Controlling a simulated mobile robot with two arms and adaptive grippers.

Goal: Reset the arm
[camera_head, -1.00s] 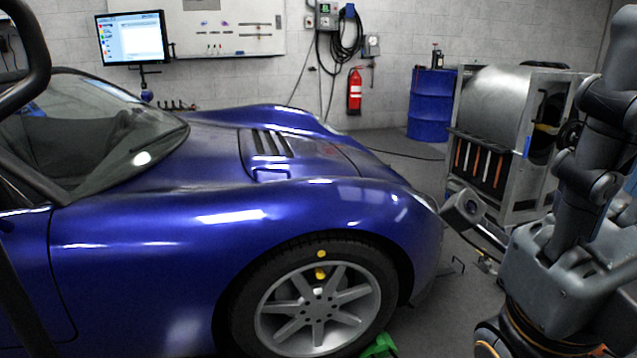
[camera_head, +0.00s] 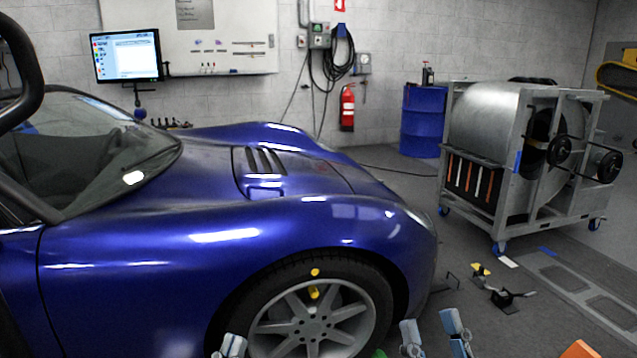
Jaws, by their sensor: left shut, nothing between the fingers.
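My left gripper (camera_head: 231,346) shows only its pale blue-grey fingertips at the bottom edge, in front of the car's front wheel. Its fingertips are together, with nothing seen between them. My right gripper (camera_head: 432,330) shows at the bottom edge, right of the wheel. Its two blue-grey fingers stand apart with bare floor seen between them, so it is open and empty. The rest of both grippers and both arms is below the picture.
A blue car (camera_head: 200,225) fills the left and middle, its front wheel (camera_head: 315,320) low in view. A wheeled metal drum machine (camera_head: 485,120) stands at right. A blue barrel (camera_head: 423,120) and red extinguisher (camera_head: 347,107) are by the wall. The floor between car and machine is mostly open.

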